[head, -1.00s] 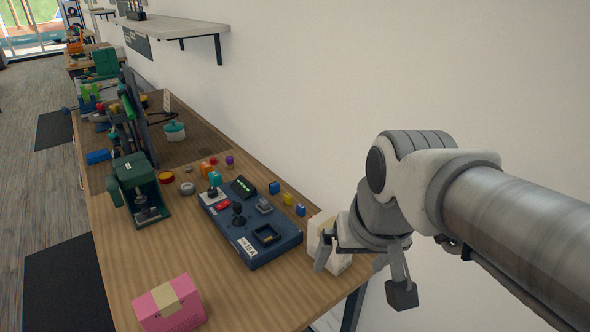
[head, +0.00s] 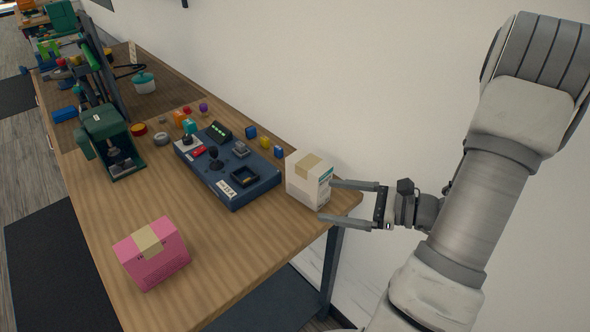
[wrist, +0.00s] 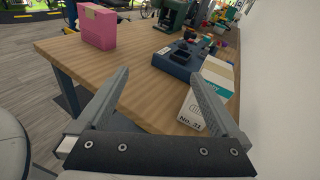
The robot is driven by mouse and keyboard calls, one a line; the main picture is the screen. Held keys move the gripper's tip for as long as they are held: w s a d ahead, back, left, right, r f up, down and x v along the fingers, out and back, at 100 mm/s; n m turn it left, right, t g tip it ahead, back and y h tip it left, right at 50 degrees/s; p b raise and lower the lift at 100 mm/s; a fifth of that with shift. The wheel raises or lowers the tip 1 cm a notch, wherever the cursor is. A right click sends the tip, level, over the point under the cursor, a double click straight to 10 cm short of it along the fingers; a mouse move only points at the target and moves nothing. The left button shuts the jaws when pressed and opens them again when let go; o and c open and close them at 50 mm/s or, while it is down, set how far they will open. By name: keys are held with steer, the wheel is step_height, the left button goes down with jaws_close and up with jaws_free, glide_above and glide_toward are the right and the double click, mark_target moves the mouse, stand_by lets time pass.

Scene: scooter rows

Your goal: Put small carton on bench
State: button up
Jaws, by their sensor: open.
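A white carton (head: 308,181) with tan tape on top stands upright on the wooden bench (head: 230,275), at its right end by the wall. In the wrist view, the white carton (wrist: 198,112) shows a "No. 31" label, nearer the right finger. My gripper (head: 328,201) is open and points left, its fingertips at the carton's right side. I cannot tell whether a finger touches it. A pink carton (head: 152,254) with tan tape sits at the bench's front edge, away from my gripper.
A blue control panel (head: 228,166) lies just left of the white carton. Small coloured blocks lie behind it. A green machine (head: 110,140) stands farther left. Bare bench top lies between the pink carton and the panel. The wall is close behind the bench.

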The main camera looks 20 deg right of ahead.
mark_target(326, 176)
steer(key=d+f+m+t+h, duration=0.35)
steer(key=d+m+t, duration=0.2)
steer(key=d, duration=0.25)
steer(key=shift+m+h, duration=0.35)
steer(key=x, duration=1.1)
steer(key=shift+w+a+r, duration=0.25)
steer(key=shift+a+r, duration=0.15)
steer(key=shift+p+x, duration=0.45)
steer(key=shift+x, duration=2.2)
steer(key=shift+d+r, duration=0.1)
steer(key=shift+r, duration=0.1)
jaws_close()
